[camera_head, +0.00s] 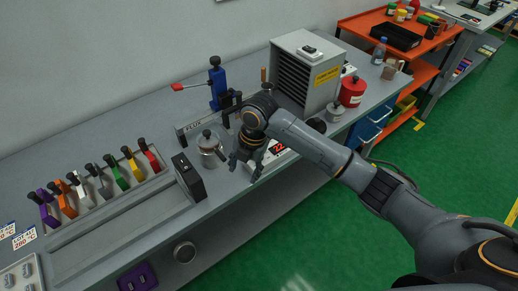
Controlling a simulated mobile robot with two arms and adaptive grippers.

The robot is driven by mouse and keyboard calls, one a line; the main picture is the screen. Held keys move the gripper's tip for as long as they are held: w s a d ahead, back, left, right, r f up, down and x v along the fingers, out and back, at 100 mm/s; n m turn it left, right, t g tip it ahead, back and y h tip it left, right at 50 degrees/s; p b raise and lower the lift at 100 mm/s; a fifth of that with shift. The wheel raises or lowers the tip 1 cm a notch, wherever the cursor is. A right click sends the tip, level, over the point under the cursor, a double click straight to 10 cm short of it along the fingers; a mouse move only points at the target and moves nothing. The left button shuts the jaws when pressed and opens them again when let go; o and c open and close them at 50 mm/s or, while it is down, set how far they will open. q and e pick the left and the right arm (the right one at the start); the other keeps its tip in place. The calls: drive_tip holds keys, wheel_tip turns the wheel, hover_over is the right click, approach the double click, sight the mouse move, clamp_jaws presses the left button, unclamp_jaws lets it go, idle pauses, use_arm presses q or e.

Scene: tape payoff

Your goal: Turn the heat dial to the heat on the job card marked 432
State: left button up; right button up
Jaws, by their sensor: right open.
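Two job cards stand at the far left edge. The nearer card (24,238) seems to read a lot number, too small to be sure of, and 200 °C; the other card (8,230) is partly legible, its heat unclear. A display with red digits (280,148) is partly covered by my right arm. A round dark knob with a pale ring (184,252) is on the bench front; I cannot tell whether it is the heat dial. My right gripper (245,168) is open and empty, pointing down beside the display. My left gripper is out of view.
A lidded glass jar (208,149) and a black box (189,178) stand left of my right gripper. A blue lever press (217,88) is behind. Several coloured-handled levers line the rack at left. A grey slatted cabinet (305,75) and red canister (352,91) stand right.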

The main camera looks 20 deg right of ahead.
drive_tip(key=w+d+r+n+h, duration=0.1)
drive_tip(key=w+d+r+n, duration=0.55)
drive_tip(key=r, duration=0.55)
drive_tip(key=shift+m, duration=0.25)
drive_tip(key=f+p, duration=0.1)
drive_tip(key=f, duration=0.5)
drive_tip(key=f+p, duration=0.2)
drive_tip(key=f, duration=0.4)
drive_tip(key=shift+w+f, duration=0.2)
drive_tip(key=shift+f, duration=0.7)
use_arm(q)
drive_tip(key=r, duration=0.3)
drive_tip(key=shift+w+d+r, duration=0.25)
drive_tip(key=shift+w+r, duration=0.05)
use_arm(e)
clamp_jaws()
use_arm(q)
drive_tip(key=shift+p, duration=0.3)
